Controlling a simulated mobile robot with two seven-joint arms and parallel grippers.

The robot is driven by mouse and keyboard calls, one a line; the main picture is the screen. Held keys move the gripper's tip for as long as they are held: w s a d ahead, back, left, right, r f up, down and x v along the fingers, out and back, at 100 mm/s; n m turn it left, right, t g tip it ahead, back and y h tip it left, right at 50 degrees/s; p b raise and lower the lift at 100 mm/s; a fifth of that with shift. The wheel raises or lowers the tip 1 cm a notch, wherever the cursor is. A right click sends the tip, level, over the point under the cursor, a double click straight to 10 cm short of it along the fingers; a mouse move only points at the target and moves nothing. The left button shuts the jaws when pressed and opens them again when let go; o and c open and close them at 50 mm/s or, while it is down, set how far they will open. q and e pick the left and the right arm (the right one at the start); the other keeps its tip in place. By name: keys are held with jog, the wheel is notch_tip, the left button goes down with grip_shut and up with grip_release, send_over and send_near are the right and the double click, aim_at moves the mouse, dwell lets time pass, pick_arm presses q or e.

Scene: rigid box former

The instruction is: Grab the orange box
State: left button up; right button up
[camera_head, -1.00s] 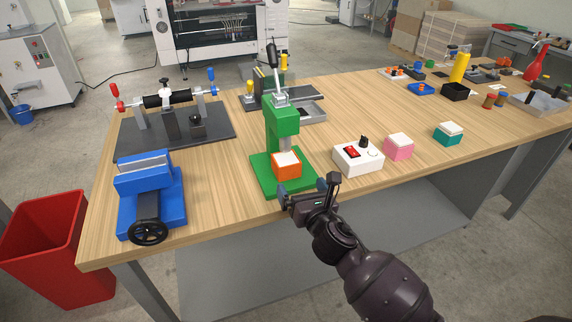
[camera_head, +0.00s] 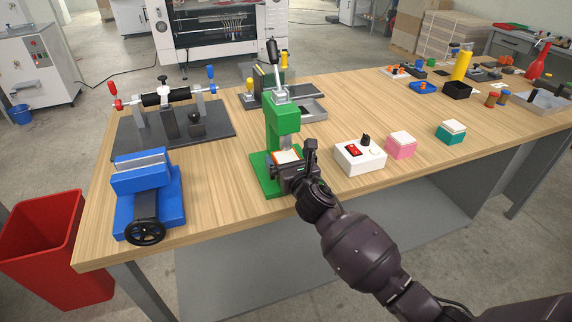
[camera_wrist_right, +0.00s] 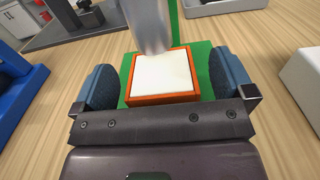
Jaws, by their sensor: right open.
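The orange box (camera_wrist_right: 162,98) with a white top sits on the green base of the press (camera_head: 282,125), under its grey ram. In the head view the box (camera_head: 287,156) is mostly hidden behind my right gripper (camera_head: 293,167). In the right wrist view my right gripper (camera_wrist_right: 162,88) is open, with one blue-grey finger on each side of the box. A gap shows between each finger and the box, so they look apart. My left gripper is not in view.
A white control box (camera_head: 360,157) with a red switch stands to the right, then a pink box (camera_head: 401,145) and a teal box (camera_head: 451,132). A blue vise (camera_head: 148,195) stands to the left. The press column rises just behind the orange box.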

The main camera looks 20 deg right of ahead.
jog(key=shift+w, duration=0.85)
jog(key=c, duration=1.1)
jog(key=shift+c, duration=0.2)
jog(key=shift+r, duration=0.1)
